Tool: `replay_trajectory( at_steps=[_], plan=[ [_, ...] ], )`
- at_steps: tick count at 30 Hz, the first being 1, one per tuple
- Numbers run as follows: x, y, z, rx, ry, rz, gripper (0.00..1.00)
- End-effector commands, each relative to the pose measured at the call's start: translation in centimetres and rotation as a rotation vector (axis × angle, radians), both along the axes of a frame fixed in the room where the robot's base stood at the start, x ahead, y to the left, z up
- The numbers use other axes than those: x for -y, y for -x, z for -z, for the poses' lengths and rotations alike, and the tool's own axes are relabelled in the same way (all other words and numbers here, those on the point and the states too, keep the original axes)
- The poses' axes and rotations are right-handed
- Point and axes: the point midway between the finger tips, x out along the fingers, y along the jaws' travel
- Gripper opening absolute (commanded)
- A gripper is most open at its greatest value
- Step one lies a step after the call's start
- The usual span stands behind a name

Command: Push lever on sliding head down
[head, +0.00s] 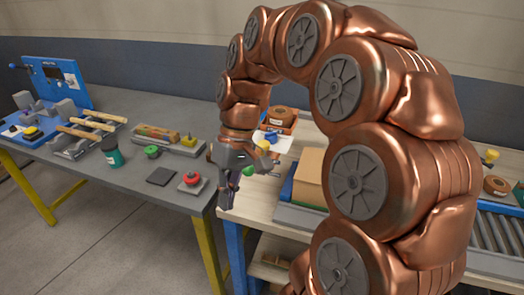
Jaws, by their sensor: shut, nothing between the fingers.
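At the far left a blue machine stands on the grey table, with a tall blue upright plate (52,78) and grey blocks (66,109) on its blue bed. A short lever with a dark ball knob (13,66) sticks out to the left of the plate; I cannot tell for sure whether this is the sliding head's lever. My gripper (226,203) is shut and empty, pointing down near the gap between the two tables. It is well to the right of the blue machine and touches nothing that I can see.
On the grey table (140,183) are wooden-handled tools (92,127), a dark green cup (111,153), a red button (191,180), a green knob (152,151) and a black pad (161,176). A cardboard box (310,177) and rollers (499,239) are on the right table.

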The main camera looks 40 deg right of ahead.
Motion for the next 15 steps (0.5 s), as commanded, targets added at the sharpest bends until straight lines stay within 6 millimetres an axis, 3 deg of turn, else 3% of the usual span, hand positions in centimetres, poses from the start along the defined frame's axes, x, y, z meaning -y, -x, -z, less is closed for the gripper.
replay_trajectory(
  at_steps=[6,11,15],
  plan=[
    [6.9,-4.2,-3.8,0.046,-0.126,0.081,0.0],
    [13.1,-5.7,-5.5,0.091,-0.207,0.151,0.0],
    [18.5,-5.8,-6.2,0.131,-0.259,0.214,0.0]
  ],
)
